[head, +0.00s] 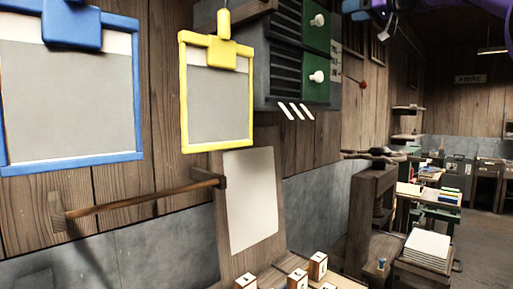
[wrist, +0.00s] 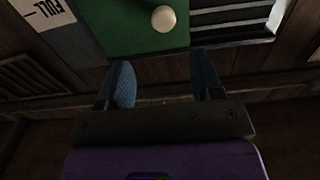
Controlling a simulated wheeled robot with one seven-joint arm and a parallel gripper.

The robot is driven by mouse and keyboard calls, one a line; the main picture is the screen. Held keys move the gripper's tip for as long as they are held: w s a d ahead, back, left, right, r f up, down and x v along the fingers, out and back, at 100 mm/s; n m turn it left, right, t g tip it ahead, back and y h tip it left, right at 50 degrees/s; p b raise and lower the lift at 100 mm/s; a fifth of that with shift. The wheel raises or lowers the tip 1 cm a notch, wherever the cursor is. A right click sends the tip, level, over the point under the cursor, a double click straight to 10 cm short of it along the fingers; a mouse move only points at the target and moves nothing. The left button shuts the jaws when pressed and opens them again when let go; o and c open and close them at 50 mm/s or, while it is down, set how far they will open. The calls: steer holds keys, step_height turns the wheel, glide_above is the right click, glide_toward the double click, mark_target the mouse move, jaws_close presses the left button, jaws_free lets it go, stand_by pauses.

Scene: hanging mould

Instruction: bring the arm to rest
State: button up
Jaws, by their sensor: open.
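My gripper (wrist: 163,85) shows in the wrist view with its two blue fingers apart and nothing between them. Beyond the fingers are a green panel (wrist: 120,30) and a round cream knob (wrist: 163,18), with no visible contact. In the head view only a purple and blue part of my arm shows at the top right edge; the fingers are not clearly visible there.
A blue-framed mould (head: 68,158) and a yellow-framed mould (head: 217,148) hang at the left. A dark cabinet (head: 280,60) with green panels is on the wall. A wooden rail (head: 140,204) sticks out below. Small blocks (head: 317,266) stand at the bottom. Floor is open at right.

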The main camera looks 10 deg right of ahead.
steer(key=s+a+f+m+g+h, duration=0.2)
steer(key=s+a+f+g, duration=0.15)
steer(key=s+f, duration=0.5)
steer(key=s+a+f+m+g+h, duration=0.25)
steer(key=s+a+f, duration=0.3)
steer(key=f, duration=0.65)
steer(key=s+f+m+g+h, duration=0.1)
steer(key=s+f+h, duration=0.2)
steer(key=s+f, duration=0.8)
steer(key=s+f+m+g+h, duration=0.1)
steer(key=s+f+g+h, duration=0.1)
steer(key=s+f, duration=0.9)
step_height(320, 180, down, 6)
steer(key=shift+s+f+m+h, duration=0.15)
steer(key=shift+m+h, duration=0.2)
steer(key=shift+h, duration=0.2)
steer(key=shift+d, duration=0.1)
